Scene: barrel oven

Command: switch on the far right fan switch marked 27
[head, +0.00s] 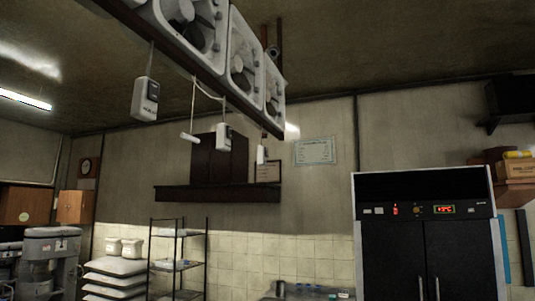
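Several white box fans (243,62) hang in a row from a dark beam near the ceiling, running from the upper left toward the middle. Small white switch boxes hang below the beam on cords. The nearest and largest switch box (145,99) is at the left. A second switch box (224,138) hangs farther right. The far right switch (261,154) is small and hangs near the beam's right end. No number can be read on it, and whether it is on or off cannot be told. Neither of my grippers is in view.
A white cylinder (190,137) hangs on a cord between the left and middle switches. A dark wall shelf (217,194) is behind. A black two-door cabinet (425,245) with a red display stands at the right. A wire rack (178,263) and stacked sacks (116,268) stand lower left.

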